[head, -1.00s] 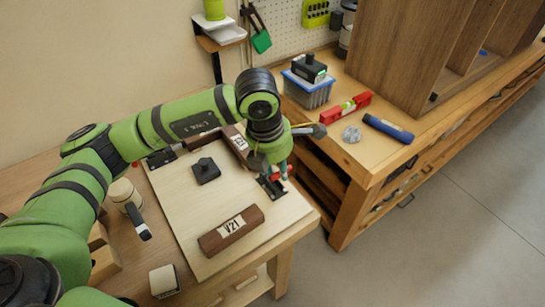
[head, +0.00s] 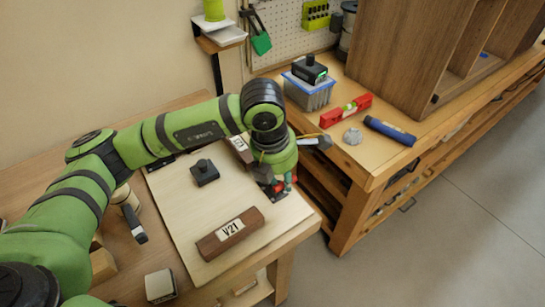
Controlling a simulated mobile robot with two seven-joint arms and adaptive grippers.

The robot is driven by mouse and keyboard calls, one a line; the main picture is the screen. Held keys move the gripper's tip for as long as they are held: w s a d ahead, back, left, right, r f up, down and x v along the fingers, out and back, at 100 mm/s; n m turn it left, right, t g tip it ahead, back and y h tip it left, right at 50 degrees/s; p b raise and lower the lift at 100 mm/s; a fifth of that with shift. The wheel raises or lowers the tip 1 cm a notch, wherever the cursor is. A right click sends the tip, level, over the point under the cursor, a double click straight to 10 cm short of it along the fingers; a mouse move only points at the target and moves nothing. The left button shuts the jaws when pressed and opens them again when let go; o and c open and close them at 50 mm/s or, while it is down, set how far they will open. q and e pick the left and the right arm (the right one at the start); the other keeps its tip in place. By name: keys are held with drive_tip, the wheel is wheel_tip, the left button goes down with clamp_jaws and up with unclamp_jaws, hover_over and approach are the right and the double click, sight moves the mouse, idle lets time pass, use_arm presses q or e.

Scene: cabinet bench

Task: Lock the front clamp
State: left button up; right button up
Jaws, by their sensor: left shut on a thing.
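The clamp (head: 275,192) has a dark base and a red handle, and sits at the right edge of the pale board (head: 185,215). My left gripper (head: 282,185) points down over it, shut on the red handle. The wrist and fingers hide much of the clamp, so I cannot tell the exact position of its arm. A second dark clamp (head: 160,160) is at the board's far left edge, partly behind my arm. My right gripper is not in view.
A brown block marked V21 (head: 231,233) and a black knobbed piece (head: 204,172) rest on the board. Another brown block (head: 240,147) is partly hidden by my arm. The right bench holds a grey bin (head: 308,93), a red level (head: 346,110) and a blue cylinder (head: 389,131).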

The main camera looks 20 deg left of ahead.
use_arm(q)
drive_tip(key=shift+d, duration=0.1)
drive_tip(key=shift+s+d+f+b, duration=0.3)
drive_tip(key=shift+d+f+b, duration=0.05)
drive_tip(key=shift+f+b, duration=0.4)
drive_tip(key=shift+s+d+f+b, duration=0.2)
drive_tip(key=shift+f+b, duration=0.4)
drive_tip(key=shift+b, duration=0.25)
drive_tip(key=o, duration=0.7)
drive_tip(key=shift+w+r, duration=0.1)
drive_tip(key=shift+r, duration=0.05)
drive_tip(key=shift+c, duration=0.2)
wheel_tip(320, 180, up, 7)
drive_tip(key=p, duration=0.3)
drive_tip(key=shift+p, duration=0.4)
drive_tip(key=shift+r, duration=0.15)
